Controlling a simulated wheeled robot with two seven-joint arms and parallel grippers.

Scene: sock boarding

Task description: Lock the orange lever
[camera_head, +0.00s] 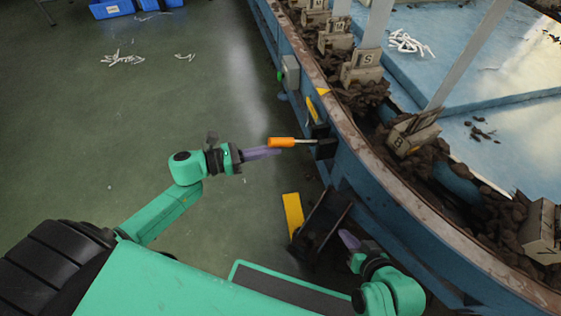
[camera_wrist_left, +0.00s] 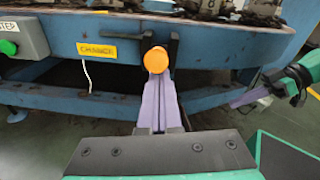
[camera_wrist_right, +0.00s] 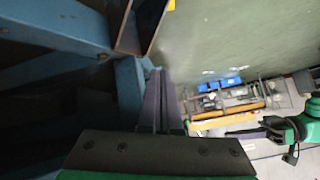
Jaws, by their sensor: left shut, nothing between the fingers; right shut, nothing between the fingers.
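The orange lever (camera_head: 282,142) sticks out to the left from a black mount on the outer side of the blue machine, roughly level. In the left wrist view its rounded orange end (camera_wrist_left: 155,60) faces the camera, just beyond the fingertips. My left gripper (camera_head: 266,153) is shut and empty, its purple fingers pointing at the machine right beside the lever's handle. I cannot tell whether they touch it. My right gripper (camera_head: 349,239) is shut and empty, low near the machine's side and beside a black chute (camera_head: 322,220). Its fingers (camera_wrist_right: 158,88) also show in the right wrist view.
The curved rim of the blue machine (camera_head: 347,130) runs along the right, carrying lettered blocks and brown clumps. A yellow CHANGE label (camera_wrist_left: 97,50) and a green button box (camera_wrist_left: 20,42) are on its side. A yellow plate (camera_head: 293,213) stands by the chute. Open green floor lies left.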

